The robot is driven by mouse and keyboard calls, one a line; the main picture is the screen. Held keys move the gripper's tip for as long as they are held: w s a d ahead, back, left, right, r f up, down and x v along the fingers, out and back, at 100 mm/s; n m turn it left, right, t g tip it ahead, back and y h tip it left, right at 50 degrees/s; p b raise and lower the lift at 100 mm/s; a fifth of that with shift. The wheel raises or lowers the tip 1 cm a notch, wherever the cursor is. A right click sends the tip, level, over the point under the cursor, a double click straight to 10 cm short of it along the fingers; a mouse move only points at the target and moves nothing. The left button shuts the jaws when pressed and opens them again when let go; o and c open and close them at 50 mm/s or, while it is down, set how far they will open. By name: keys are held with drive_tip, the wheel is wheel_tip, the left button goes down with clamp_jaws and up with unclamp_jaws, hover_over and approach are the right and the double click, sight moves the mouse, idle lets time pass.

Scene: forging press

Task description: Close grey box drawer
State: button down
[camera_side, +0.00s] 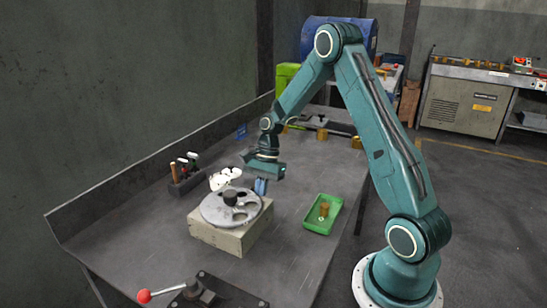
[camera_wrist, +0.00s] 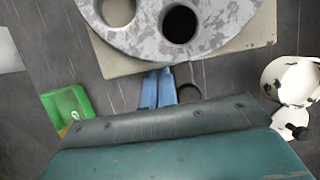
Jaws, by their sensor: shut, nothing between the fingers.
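A pale grey-beige box (camera_side: 215,236) stands on the table under a round grey disc (camera_side: 215,208) with holes. In the wrist view the box (camera_wrist: 120,62) and the disc (camera_wrist: 215,30) fill the top. I cannot make out an open drawer; the box's far side is hidden in the side view. My gripper (camera_side: 261,191) is low behind the box, beside its back right edge. In the wrist view its blue fingers (camera_wrist: 159,74) are together and empty, with their tips at the box's edge; contact cannot be told.
A green tray (camera_side: 312,226) with a brass-coloured piece lies right of the box. White round parts (camera_side: 225,178) stand behind it. A tool holder (camera_side: 186,183) is to the left. A red-knobbed lever (camera_side: 144,296) is at the front. Bare table lies between box and tray.

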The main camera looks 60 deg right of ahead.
drive_tip(key=shift+a, duration=0.35)
drive_tip(key=shift+d+r, duration=0.2)
drive_tip(key=shift+r, duration=0.3)
drive_tip(key=v, duration=0.9)
drive_tip(key=shift+d, duration=0.4)
